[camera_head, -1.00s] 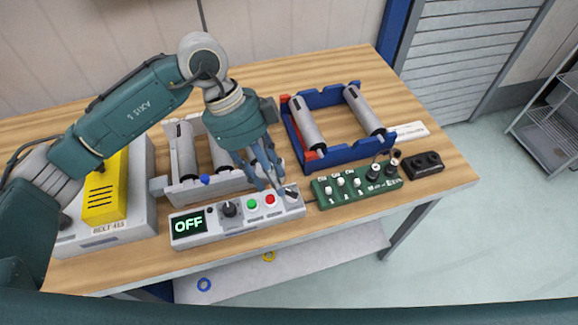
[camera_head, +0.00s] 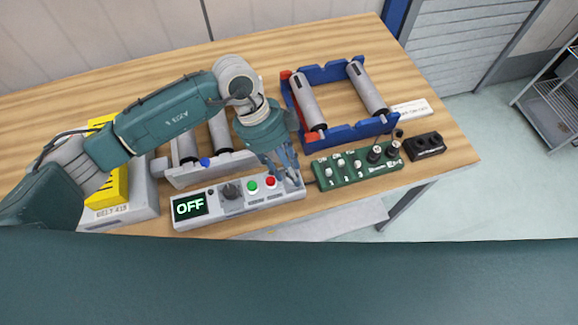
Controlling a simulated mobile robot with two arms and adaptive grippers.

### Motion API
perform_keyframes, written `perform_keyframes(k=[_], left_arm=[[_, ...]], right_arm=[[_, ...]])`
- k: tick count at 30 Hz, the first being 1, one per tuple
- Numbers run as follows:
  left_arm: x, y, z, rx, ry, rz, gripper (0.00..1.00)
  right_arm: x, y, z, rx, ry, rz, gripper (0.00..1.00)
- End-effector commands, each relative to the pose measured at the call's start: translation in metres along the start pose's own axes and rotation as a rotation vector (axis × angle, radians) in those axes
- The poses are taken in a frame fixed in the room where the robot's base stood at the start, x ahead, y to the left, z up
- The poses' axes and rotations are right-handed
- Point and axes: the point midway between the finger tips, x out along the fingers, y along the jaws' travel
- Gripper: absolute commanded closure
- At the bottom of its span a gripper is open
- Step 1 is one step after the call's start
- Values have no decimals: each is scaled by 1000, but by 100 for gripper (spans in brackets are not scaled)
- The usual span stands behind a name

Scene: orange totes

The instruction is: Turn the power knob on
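A light grey control box (camera_head: 238,208) lies near the table's front edge. Its display (camera_head: 189,206) reads "OFF". Beside the display is a large dark knob (camera_head: 231,191), then a green button (camera_head: 252,187) and a red button (camera_head: 270,182). My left gripper (camera_head: 290,178) points down at the right end of the box, where a small dark knob showed earlier; the fingers now cover that spot. I cannot tell whether they touch the knob or how far they are closed. Which knob is the power knob is not readable. My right gripper is out of view.
A green panel (camera_head: 350,180) with switches and knobs lies right of the box, and a black block (camera_head: 424,146) beyond it. Behind stand a blue frame (camera_head: 345,133) with rollers and a grey roller frame (camera_head: 190,176). A yellow-and-grey unit (camera_head: 125,212) is at left.

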Motion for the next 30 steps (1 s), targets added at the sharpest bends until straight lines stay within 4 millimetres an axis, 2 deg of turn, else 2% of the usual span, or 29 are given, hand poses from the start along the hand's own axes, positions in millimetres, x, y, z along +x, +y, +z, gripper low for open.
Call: perform_keyframes(k=[1,4,11,16,17,30], left_arm=[[3,0,-1,0,1,1,66],[7,0,0,1,1,-1,66],[7,0,0,1,0,-1,66],[7,0,0,1,0,-1,98],[7,0,0,1,0,-1,100],[8,-2,0,59,0,22,100]], right_arm=[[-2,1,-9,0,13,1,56],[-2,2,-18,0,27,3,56],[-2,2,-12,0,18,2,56],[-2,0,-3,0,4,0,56],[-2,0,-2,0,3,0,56],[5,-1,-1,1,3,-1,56]])
